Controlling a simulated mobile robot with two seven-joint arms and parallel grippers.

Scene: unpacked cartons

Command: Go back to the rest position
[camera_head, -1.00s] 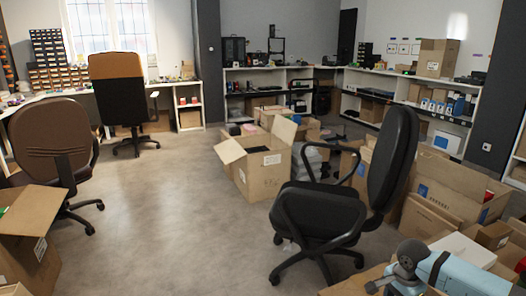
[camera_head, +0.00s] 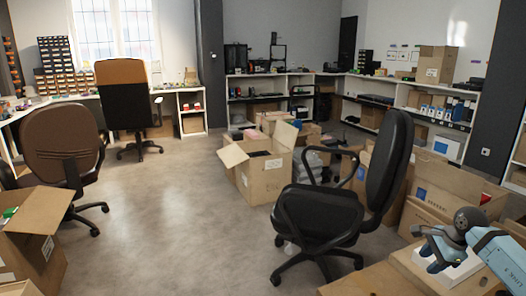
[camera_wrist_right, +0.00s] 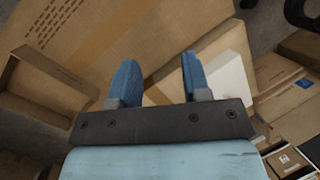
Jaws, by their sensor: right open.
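My right gripper (camera_head: 432,258) is at the lower right of the head view, on the light-blue right arm, above an open carton with a white item (camera_head: 458,270). In the right wrist view its two blue fingers (camera_wrist_right: 158,78) stand wide apart with nothing between them. Cardboard and the white item (camera_wrist_right: 230,75) lie beyond the fingertips. My left gripper is not in view.
Open cartons (camera_head: 455,190) crowd the right side around my right arm. A black office chair (camera_head: 318,212) stands left of it. Another open carton (camera_head: 262,175) is mid-floor. The grey floor (camera_head: 165,220) at centre left is clear.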

